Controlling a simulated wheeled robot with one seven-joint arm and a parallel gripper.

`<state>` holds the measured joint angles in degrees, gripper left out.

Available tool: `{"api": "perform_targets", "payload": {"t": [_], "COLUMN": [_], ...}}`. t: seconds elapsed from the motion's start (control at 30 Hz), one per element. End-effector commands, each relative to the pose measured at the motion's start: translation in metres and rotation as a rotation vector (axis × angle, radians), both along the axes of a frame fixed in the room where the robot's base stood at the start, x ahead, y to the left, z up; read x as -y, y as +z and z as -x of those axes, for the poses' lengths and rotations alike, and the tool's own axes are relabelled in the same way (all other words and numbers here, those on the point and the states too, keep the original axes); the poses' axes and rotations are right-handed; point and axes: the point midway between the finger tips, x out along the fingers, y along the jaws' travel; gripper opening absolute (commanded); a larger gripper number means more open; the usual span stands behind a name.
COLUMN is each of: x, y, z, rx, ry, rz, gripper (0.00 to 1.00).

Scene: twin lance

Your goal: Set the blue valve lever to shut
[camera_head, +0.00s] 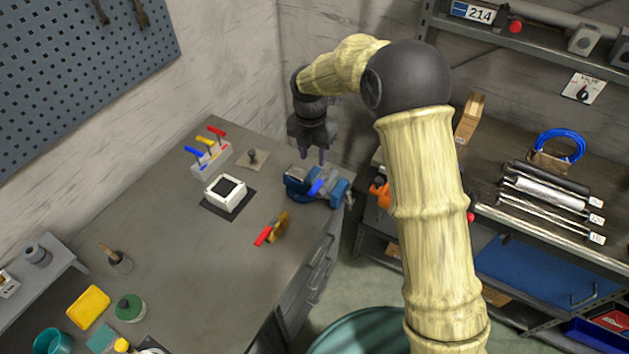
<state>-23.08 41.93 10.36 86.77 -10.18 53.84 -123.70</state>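A bright blue lever (315,187) shows at the blue vise (335,193) on the bench's right side; the valve body under it is not clear. Another blue lever (195,150) sits on a pale block (211,160) beside a yellow lever (205,141) and a red lever (217,131). I cannot tell the shut position of either blue lever from here. My gripper (314,156) points down above and behind the vise, apart from the bright blue lever. Its two fingers are spread with nothing visible between them.
A brass valve with a red handle (263,236) lies in front of the vise. A white box (227,190) on a dark mat and a small plate with a knob (253,157) stand left of it. Shelving (480,215) is at the right. The bench's middle (185,245) is clear.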

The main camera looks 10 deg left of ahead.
Motion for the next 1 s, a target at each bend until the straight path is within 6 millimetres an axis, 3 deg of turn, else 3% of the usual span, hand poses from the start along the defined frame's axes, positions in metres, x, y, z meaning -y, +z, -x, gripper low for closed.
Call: {"api": "perform_targets", "payload": {"t": [0.6,0.77,1.0], "x": [0.004,0.004,0.004], "y": [-0.105,-0.118,-0.12], "z": [0.002,0.002,0.001], "rx": [-0.002,0.0,0.001], "ry": [0.0,0.001,0.0], "rz": [0.003,0.001,-0.001], "gripper": [0.4,0.4,0.4]}}
